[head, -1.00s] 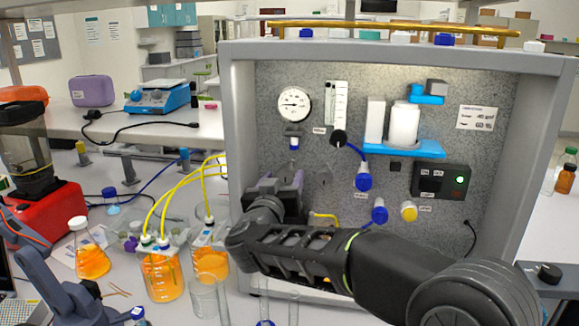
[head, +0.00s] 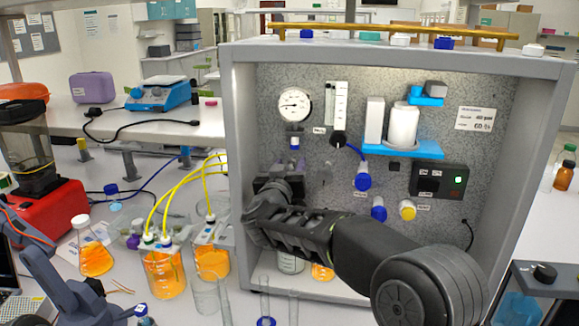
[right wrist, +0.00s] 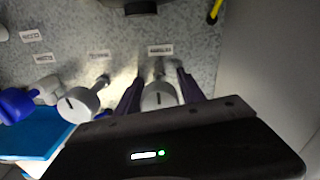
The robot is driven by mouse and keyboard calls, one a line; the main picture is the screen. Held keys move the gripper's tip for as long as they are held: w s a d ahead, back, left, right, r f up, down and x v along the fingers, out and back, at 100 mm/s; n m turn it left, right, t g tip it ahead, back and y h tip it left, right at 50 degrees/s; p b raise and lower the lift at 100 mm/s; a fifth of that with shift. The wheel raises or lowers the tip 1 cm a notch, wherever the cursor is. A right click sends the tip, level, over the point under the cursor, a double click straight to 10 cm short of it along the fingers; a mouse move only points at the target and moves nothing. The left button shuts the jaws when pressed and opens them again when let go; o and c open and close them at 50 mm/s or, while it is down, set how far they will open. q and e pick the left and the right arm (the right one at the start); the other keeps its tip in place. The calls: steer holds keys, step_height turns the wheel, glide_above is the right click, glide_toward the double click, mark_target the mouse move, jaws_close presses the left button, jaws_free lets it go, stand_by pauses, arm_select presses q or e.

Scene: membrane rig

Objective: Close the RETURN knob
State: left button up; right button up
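In the right wrist view a round pale grey knob (right wrist: 158,96) with a dark mark sits on the speckled panel between the two purple fingers of my right gripper (right wrist: 160,82). The fingers straddle it with narrow gaps at its sides, so I see no grip on it. A similar grey knob (right wrist: 80,102) stands to its left. Small labels lie beyond both knobs; they are too small to read, so I cannot tell which says RETURN. In the head view my right gripper (head: 272,185) is at the panel's left part and hides the knob. My left gripper is not in view.
A pressure gauge (head: 294,104) is above my right gripper. A blue shelf (head: 415,150) with white cylinders and blue fittings (head: 362,181) lies to its right. The grey cabinet wall (head: 236,130) is close on the left. Flasks with orange liquid (head: 163,273) stand at lower left.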

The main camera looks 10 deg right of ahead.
jaws_close()
